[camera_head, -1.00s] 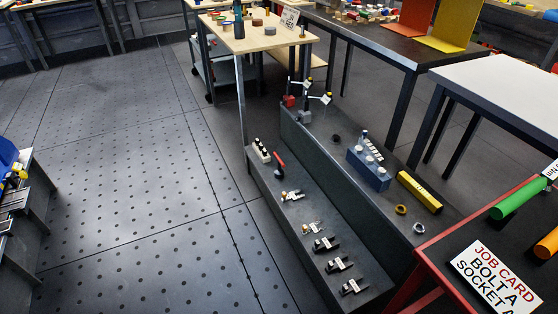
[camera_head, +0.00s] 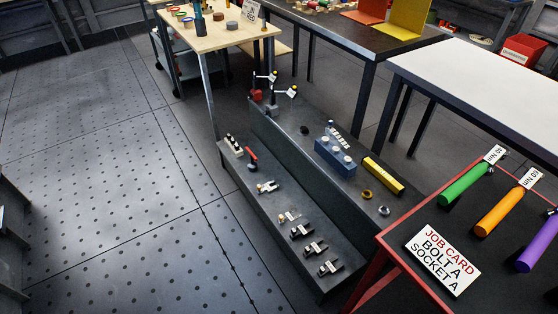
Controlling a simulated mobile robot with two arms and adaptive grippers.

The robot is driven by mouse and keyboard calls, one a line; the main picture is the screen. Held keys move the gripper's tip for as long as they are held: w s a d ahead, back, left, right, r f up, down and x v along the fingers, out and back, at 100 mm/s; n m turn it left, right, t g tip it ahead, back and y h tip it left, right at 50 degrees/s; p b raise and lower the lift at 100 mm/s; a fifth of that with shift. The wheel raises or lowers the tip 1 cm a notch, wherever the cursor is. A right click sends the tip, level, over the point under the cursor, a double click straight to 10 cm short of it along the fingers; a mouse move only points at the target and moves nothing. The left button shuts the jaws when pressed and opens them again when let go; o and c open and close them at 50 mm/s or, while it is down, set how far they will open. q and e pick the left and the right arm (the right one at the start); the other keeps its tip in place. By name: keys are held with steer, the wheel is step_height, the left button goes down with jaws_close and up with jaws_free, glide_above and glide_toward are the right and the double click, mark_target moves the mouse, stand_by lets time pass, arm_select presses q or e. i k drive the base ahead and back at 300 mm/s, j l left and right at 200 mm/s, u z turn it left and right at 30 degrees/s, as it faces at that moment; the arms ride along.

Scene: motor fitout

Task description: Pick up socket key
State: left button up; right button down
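On the dark red-edged table at lower right lie several coloured cylinders with white tags: a green cylinder (camera_head: 465,185), an orange cylinder (camera_head: 505,212) and a purple cylinder (camera_head: 538,245), cut by the right edge. I cannot tell whether one of them is the socket key. A white job card (camera_head: 442,258) reading "BOLT A SOCKET A" lies left of them on the same table. Neither of my grippers is in view.
The red-edged table (camera_head: 388,247) stands beside a dark stepped bench (camera_head: 262,130) holding a blue block (camera_head: 335,157), a yellow bar (camera_head: 383,174) and several small clamps. A white-topped table (camera_head: 480,95) stands behind. The dotted floor (camera_head: 90,190) at left is clear.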

mark_target(252, 166)
steer(key=i+j+z, duration=0.35)
steer(key=j+z, duration=0.3)
steer(key=i+j+z, duration=0.2)
steer(key=j+z, duration=0.15)
